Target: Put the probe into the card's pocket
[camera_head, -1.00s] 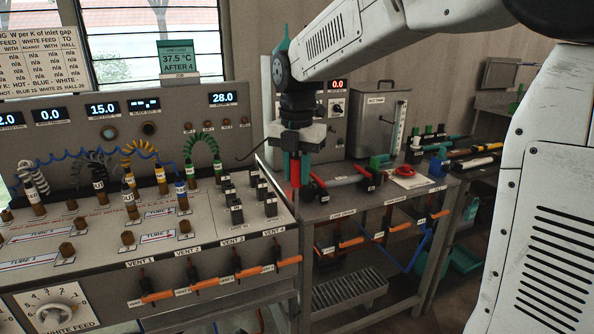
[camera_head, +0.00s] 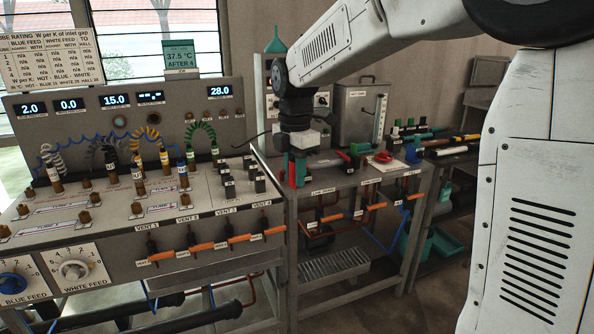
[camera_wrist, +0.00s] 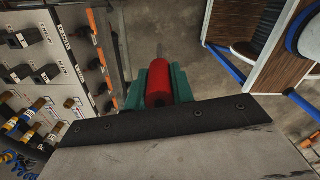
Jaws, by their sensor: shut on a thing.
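My gripper (camera_head: 294,178) is upright with its green fingers pointing down, in front of the left end of the right-hand bench. It is shut on a red cylindrical handle, the probe (camera_head: 292,174). In the wrist view the red probe (camera_wrist: 158,88) lies between the green fingers (camera_wrist: 162,82), and a thin grey tip appears beyond it. A green card (camera_head: 182,55) reading "37.5 °C AFTER 4" stands on top of the left panel, with a small white label below it. I cannot make out a pocket on it.
The left console (camera_head: 150,215) carries several plugs, cables and orange vent handles. The right-hand bench (camera_head: 340,180) holds a grey tank (camera_head: 355,115), a red ring (camera_head: 383,157) on a white sheet, and coloured fittings. Grey floor (camera_wrist: 215,80) shows below my gripper in the wrist view.

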